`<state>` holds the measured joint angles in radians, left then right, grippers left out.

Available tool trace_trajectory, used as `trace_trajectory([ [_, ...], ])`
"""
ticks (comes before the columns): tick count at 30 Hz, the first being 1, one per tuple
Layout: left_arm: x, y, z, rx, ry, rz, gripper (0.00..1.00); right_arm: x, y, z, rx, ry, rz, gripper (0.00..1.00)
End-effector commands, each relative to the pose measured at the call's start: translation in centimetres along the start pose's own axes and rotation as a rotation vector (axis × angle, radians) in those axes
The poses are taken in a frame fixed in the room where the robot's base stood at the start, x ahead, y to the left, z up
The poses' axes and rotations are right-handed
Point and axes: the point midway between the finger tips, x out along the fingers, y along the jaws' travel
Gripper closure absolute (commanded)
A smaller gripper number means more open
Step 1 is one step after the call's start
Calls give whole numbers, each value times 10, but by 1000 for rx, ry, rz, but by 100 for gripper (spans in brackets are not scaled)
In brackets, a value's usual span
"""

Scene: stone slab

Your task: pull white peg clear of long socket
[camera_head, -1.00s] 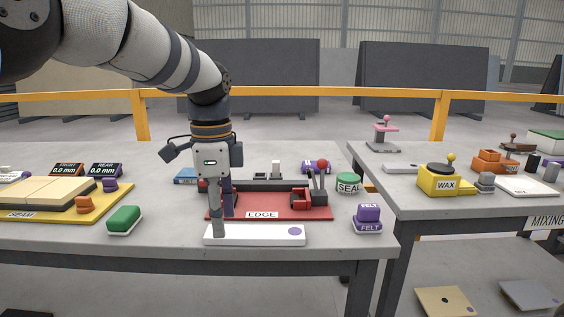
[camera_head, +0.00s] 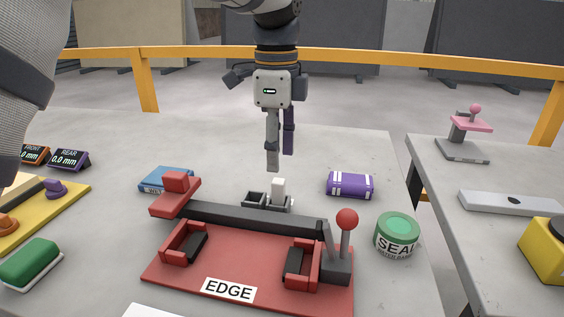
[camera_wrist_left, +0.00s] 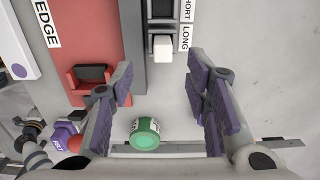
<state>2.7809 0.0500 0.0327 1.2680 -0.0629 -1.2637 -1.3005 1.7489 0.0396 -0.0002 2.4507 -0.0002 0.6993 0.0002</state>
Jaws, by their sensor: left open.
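The white peg (camera_head: 278,188) stands upright in the right-hand socket of a small dark socket block (camera_head: 255,199) behind the red EDGE fixture. In the left wrist view the white peg (camera_wrist_left: 162,48) sits beside the LONG label (camera_wrist_left: 185,38), at the long socket (camera_wrist_left: 161,33). The peg's lower part is hidden inside it. My left gripper (camera_head: 280,161) points down above and slightly behind the peg, open and empty. In the left wrist view its fingers (camera_wrist_left: 160,85) are spread wide, with the peg just beyond the gap between them. My right gripper is not in view.
The red EDGE fixture (camera_head: 245,264) with its dark bar and red-knobbed lever (camera_head: 347,220) stands in front of the sockets. A purple roll (camera_head: 350,185), a green SEAL tin (camera_head: 397,234) and a blue box (camera_head: 166,180) are nearby. The slab behind is clear.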

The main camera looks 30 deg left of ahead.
Motion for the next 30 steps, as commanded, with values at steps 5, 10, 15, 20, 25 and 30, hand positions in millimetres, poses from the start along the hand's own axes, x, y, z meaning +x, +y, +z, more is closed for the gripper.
trace_trajectory([
  [5, 44, 1, 0, -2, -1, 5, 57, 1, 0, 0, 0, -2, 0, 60],
  [10, 70, 0, 0, 0, 0, 2, 57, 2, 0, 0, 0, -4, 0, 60],
  [15, 78, 0, 0, -1, 1, 0, 57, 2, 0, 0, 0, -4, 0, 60],
  [20, 78, 0, 0, -1, 1, -1, 57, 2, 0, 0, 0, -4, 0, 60],
  [25, 78, 0, 0, -1, 1, 0, 86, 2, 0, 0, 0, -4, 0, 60],
  [30, 78, 0, 0, -1, 1, 0, 100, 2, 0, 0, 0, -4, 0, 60],
])
